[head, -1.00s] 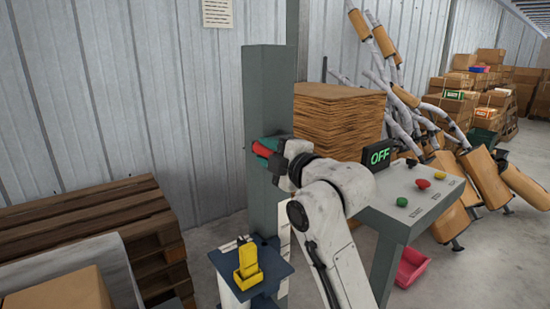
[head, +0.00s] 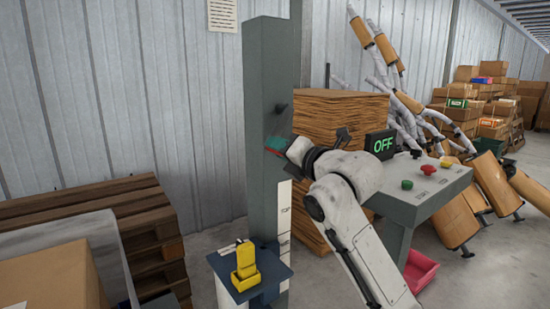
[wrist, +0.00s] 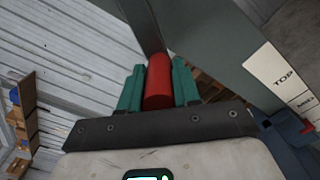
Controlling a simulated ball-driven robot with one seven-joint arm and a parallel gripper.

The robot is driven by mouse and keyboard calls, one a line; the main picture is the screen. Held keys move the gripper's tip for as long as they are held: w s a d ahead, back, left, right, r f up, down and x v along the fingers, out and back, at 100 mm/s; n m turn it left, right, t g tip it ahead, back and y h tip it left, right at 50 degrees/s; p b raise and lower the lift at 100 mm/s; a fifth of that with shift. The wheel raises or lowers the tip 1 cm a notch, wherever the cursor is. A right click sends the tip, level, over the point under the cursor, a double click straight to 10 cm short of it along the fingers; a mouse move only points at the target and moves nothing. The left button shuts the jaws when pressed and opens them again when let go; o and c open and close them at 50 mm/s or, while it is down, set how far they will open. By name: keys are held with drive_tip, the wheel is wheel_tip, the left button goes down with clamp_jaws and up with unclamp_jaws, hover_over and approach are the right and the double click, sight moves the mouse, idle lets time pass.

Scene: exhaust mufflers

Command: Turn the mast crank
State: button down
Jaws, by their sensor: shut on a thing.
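The mast (head: 268,75) is a tall grey-green column in the head view. A short dark peg (head: 280,107) sticks out of its upper part. The red crank handle (wrist: 158,82) shows in the wrist view, between the two teal fingers of my gripper (wrist: 158,88). My gripper is shut on it. A white strip (wrist: 283,78) marked TOP and MID runs along the mast. The crank's arm is mostly hidden.
A blue platform with a yellow fixture (head: 246,262) sits low at the mast. A control panel (head: 425,195) with coloured buttons and an OFF display (head: 380,144) stands right. Stacked cardboard (head: 335,115) is behind my arm. Pallets (head: 95,225) are left, and a red tray (head: 420,270) is on the floor.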

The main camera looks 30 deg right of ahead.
drive_tip(key=d+f+n+b, duration=0.2)
drive_tip(key=d+n+b, duration=0.3)
drive_tip(key=shift+d+n, duration=0.35)
drive_tip(key=shift+n, duration=0.05)
drive_tip(key=shift+d+r, duration=0.1)
idle(0.4)
drive_tip(key=c, duration=0.8)
unclamp_jaws()
drive_tip(key=s, duration=1)
drive_tip(key=shift+s+d+p, duration=0.15)
drive_tip(key=shift+s+p, duration=0.15)
drive_tip(key=shift+s, duration=0.05)
